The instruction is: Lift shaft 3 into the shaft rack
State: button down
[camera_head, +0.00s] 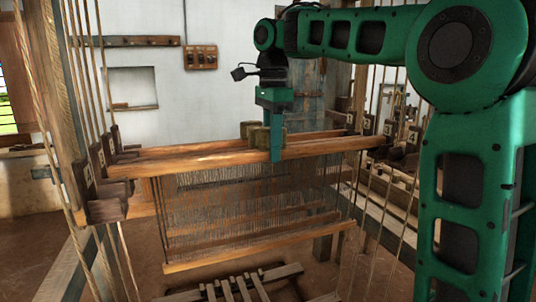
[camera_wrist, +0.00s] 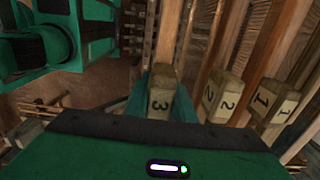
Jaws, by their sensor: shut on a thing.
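Shaft 3 is the front wooden bar (camera_head: 225,162) in the head view, roughly level, with heddles (camera_head: 255,195) hanging to a lower bar (camera_head: 262,250). My gripper (camera_head: 277,142) points down at its middle. In the wrist view its teal fingers are shut on the block marked 3 (camera_wrist: 161,98), one on each side. Blocks marked 2 (camera_wrist: 223,97) and 1 (camera_wrist: 275,103) stand to the right, outside the fingers. Labelled, notched wooden brackets, apparently the shaft rack, stand at the left (camera_head: 88,178) and right (camera_head: 367,122). I cannot tell whether the bar ends touch them.
Other shaft bars (camera_head: 190,150) lie close behind the front one. Ropes (camera_head: 50,110) and a thick post (camera_head: 48,60) stand at the left. More cords hang at the right (camera_head: 400,205). Treadles (camera_head: 240,285) lie below the shafts. Open floor (camera_head: 30,235) shows at the left.

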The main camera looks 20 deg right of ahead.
jog(key=shift+r, duration=2.4)
jog(key=shift+s+r, duration=0.1)
jog(key=shift+s, duration=0.05)
jog(key=s, duration=1.7)
jog(key=shift+s, duration=0.35)
jog(key=shift+s, duration=0.15)
